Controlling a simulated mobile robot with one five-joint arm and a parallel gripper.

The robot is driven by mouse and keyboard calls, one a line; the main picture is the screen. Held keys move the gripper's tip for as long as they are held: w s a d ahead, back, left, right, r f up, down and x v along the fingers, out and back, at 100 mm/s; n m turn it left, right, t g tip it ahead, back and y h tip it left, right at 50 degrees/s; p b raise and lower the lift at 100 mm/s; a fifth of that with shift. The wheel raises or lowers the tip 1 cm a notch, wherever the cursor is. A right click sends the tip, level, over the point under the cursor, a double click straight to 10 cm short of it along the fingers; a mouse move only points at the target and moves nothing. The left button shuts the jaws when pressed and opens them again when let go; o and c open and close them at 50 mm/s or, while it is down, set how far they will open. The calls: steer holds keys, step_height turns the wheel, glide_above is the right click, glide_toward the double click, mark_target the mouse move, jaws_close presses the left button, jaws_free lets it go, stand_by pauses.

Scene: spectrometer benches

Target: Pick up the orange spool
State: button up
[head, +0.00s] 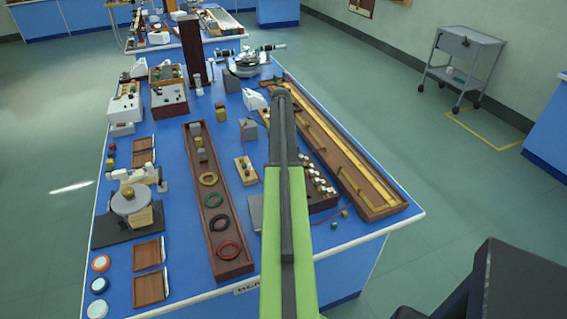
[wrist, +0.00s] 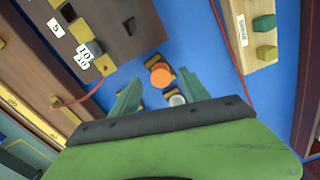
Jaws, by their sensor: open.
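A round orange-and-white piece (head: 101,264), which looks like the orange spool, lies flat at the near left corner of the blue bench (head: 185,275) in the head view. My gripper (wrist: 160,92) is open in the wrist view, pointing down at the bench. It is well to the right of that piece, and the arm hides its fingers in the head view. Between and beyond the fingers are a small orange round top (wrist: 160,75) and a grey one (wrist: 177,99), with brass-coloured parts. I cannot tell what these two are. I see nothing held.
Two blue-and-white spools (head: 99,285) (head: 97,309) sit close in front of the orange one. Wooden trays (head: 150,287) and a balance-like instrument (head: 130,202) stand near it. A long wooden tray (head: 232,262) with coloured rings lies between them and my arm.

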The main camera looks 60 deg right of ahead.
step_height(320, 180, down, 3)
steer(key=shift+f+b, duration=0.2)
steer(key=shift+b, duration=0.8)
steer(key=shift+r, duration=0.2)
steer(key=shift+c, duration=0.3)
jaws_close()
